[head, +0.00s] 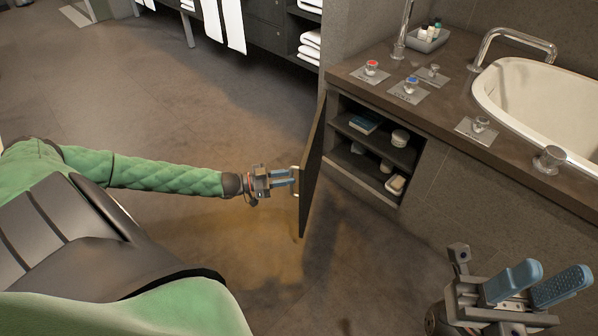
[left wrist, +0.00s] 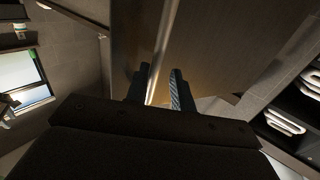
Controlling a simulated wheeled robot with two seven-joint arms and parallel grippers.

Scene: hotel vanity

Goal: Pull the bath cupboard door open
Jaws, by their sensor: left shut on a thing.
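The bath cupboard door (head: 312,170) stands swung well out from the cupboard, seen nearly edge-on in the head view. Its pale bar handle (head: 295,182) is on the side facing my left arm. My left gripper (head: 291,177) is shut on this handle; in the left wrist view the handle (left wrist: 162,50) runs between the two fingers (left wrist: 160,88). The open cupboard (head: 372,150) shows two shelf levels with a blue box, round containers and a soap-like item. My right gripper (head: 538,284) is at the lower right of the head view, its fingers apart and empty.
The bathtub (head: 545,100) and its brown counter (head: 445,100), with several taps and knobs, are above and right of the cupboard. A dark shelf unit with towels (head: 228,22) stands at the back. The floor (head: 200,110) around the door is clear.

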